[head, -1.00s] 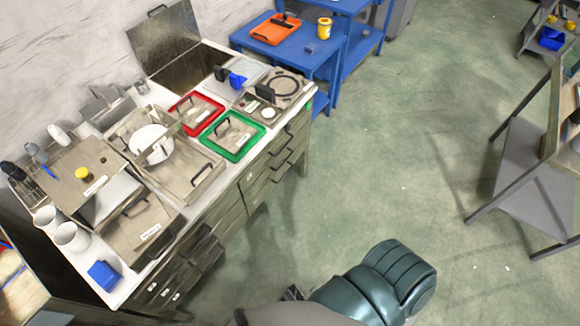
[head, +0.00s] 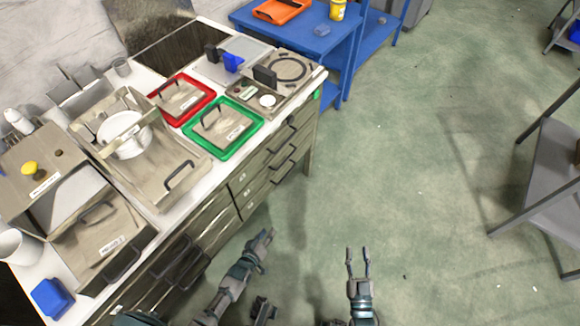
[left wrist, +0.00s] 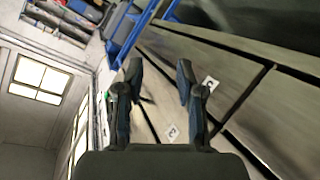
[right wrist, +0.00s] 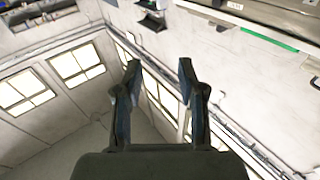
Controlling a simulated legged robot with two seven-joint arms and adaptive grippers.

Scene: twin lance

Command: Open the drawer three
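In the head view a stack of closed drawers is in the counter's front, with dark bar handles and small number labels. The lowest drawer front (head: 262,200) of this stack seems to be drawer three; its number is too small to read surely. My left gripper (head: 266,238) is open and empty, in front of and below the stack, apart from the handles. In the left wrist view drawer fronts with two labels show beyond the open fingers (left wrist: 158,70). My right gripper (head: 358,254) is open and empty over the floor, right of the counter; the right wrist view shows its fingers (right wrist: 158,70) apart.
The counter bears a green tray (head: 257,135), a red tray (head: 208,91), a white bowl (head: 124,142) and a blue box (head: 52,299). A blue table (head: 300,42) stands behind. A grey stand (head: 553,165) is at right. The floor between is clear.

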